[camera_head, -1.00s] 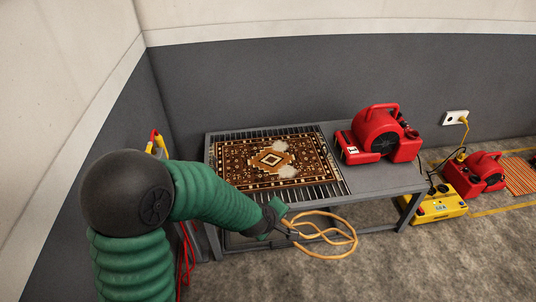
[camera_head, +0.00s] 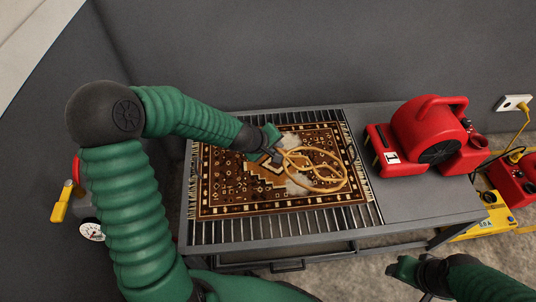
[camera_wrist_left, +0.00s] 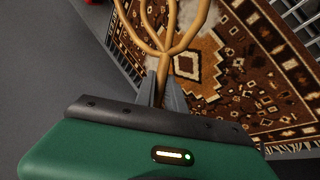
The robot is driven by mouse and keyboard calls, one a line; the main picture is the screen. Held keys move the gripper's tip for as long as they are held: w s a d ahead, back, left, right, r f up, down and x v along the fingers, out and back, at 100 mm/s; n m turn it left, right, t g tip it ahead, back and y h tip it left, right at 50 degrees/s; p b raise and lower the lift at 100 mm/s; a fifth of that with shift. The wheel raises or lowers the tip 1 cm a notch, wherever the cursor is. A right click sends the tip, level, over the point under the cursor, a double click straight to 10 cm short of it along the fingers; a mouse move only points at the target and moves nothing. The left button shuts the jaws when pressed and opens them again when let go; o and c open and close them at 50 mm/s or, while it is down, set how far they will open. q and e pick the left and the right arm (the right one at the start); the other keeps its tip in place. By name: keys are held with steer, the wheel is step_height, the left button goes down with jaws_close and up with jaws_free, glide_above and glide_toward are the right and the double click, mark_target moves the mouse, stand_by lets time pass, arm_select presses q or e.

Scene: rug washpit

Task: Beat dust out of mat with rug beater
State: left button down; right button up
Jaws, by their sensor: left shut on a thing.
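The mat (camera_head: 228,186), brown and patterned with a fringe, lies flat on the slatted part of a grey metal table. Pale dusty patches show near its middle, partly under the beater. My left gripper (camera_head: 276,156) is shut on the handle of the looped cane rug beater (camera_head: 344,172). The beater's loops are over the right half of the mat; I cannot tell whether they touch it. The left wrist view shows the beater's neck (camera_wrist_left: 181,52) between the fingers, with the mat (camera_wrist_left: 235,75) beyond. My right gripper (camera_head: 402,268) is at the lower right, its jaws unclear.
A red blower (camera_head: 425,135) stands on the solid right part of the table (camera_head: 425,205). Another red machine (camera_head: 515,185) and a yellow unit are on the floor at right. A wall socket (camera_head: 514,103) has a yellow cord. A gauge (camera_head: 91,231) is at left.

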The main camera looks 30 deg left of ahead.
arm_select(q)
steer(key=m+h+b, duration=0.1)
steer(key=m+b, duration=0.1)
steer(key=b, duration=0.4)
glide_above(272, 163)
steer(key=s, duration=0.2)
step_height(272, 163, down, 6)
steer(key=f+b, duration=0.1)
steer(key=f, duration=0.1)
steer(key=f+b, duration=0.4)
steer(key=shift+a, duration=0.4)
arm_select(e)
steer(key=s+x, duration=0.2)
steer(key=x, duration=1)
steer(key=shift+s+d+f, duration=0.2)
steer(key=shift+s+f, duration=0.4)
arm_select(q)
step_height(272, 163, down, 4)
steer(key=b, duration=0.4)
steer(key=shift+r, duration=0.15)
steer(key=shift+s+r+p, duration=0.1)
steer(key=shift+r+p, duration=0.45)
step_height(272, 163, up, 4)
steer(key=p, duration=0.3)
steer(key=shift+f, duration=0.15)
arm_select(e)
steer(key=shift+r, duration=0.2)
